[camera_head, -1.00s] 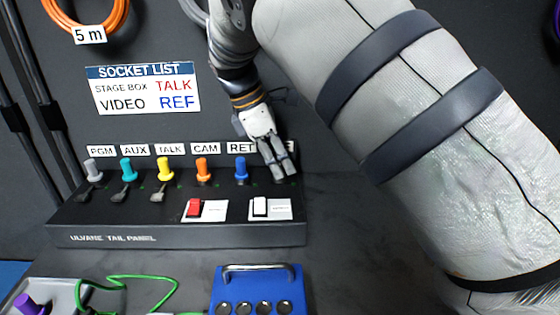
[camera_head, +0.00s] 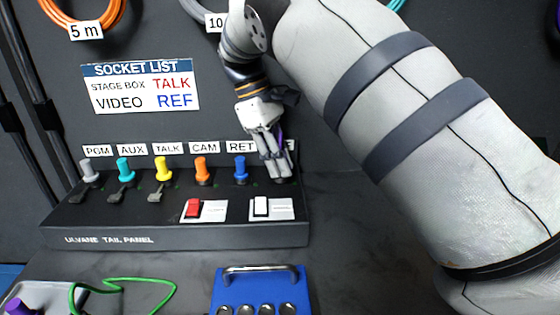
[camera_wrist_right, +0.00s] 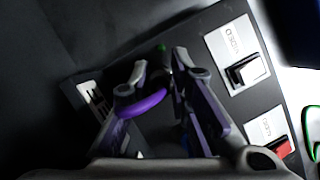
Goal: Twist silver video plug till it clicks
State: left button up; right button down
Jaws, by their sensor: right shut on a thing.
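My right gripper (camera_head: 274,178) is at the rightmost socket of the tail panel (camera_head: 170,240), under a label that its fingers mostly cover. It points down, its fingers shut on the silver video plug, which the fingers largely hide. In the right wrist view the fingertips (camera_wrist_right: 162,68) close around a small dark-grey part beside a green light, and a purple cable (camera_wrist_right: 145,104) loops between the fingers. Whether the plug is fully turned cannot be seen. My left gripper is not in view.
Grey (camera_head: 87,168), teal (camera_head: 124,168), yellow (camera_head: 163,168), orange (camera_head: 201,169) and blue (camera_head: 240,168) plugs stand in a row left of the gripper. Red (camera_head: 193,208) and white (camera_head: 260,206) switches sit in front. A blue case (camera_head: 240,286) and green cable (camera_head: 172,291) lie nearer.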

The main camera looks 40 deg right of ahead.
jog(key=shift+m, duration=0.4)
jog(key=c, duration=1.4)
grip_release()
